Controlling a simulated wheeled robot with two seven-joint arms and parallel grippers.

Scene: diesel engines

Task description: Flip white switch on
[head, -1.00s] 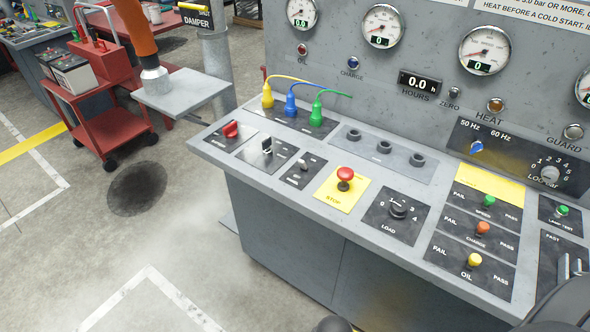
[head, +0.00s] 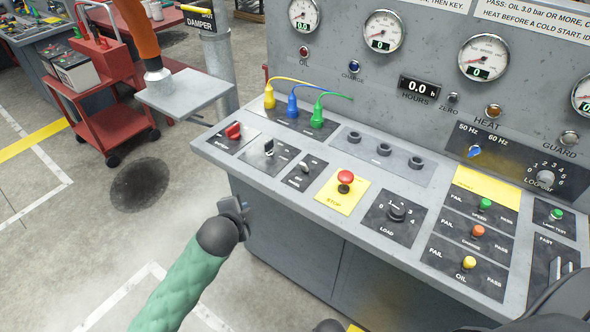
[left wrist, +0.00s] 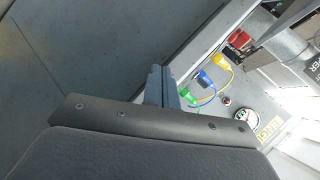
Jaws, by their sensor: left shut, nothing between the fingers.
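A small white toggle switch (head: 305,166) sits on a dark plate on the sloped console (head: 345,222), left of the red stop button (head: 345,180). Its exact position is too small to tell. My left gripper (head: 236,207) is in front of the console's front edge, to the lower left of the switch and apart from it. The gripper is shut and empty; its fingers also show in the left wrist view (left wrist: 157,85). My right gripper is not in view.
A red switch (head: 233,131) and a key-like switch (head: 269,147) stand left of the white switch. Yellow, blue and green plugs (head: 316,118) with cables rise behind it. A load knob (head: 397,211) is to the right. Open floor lies left of the console.

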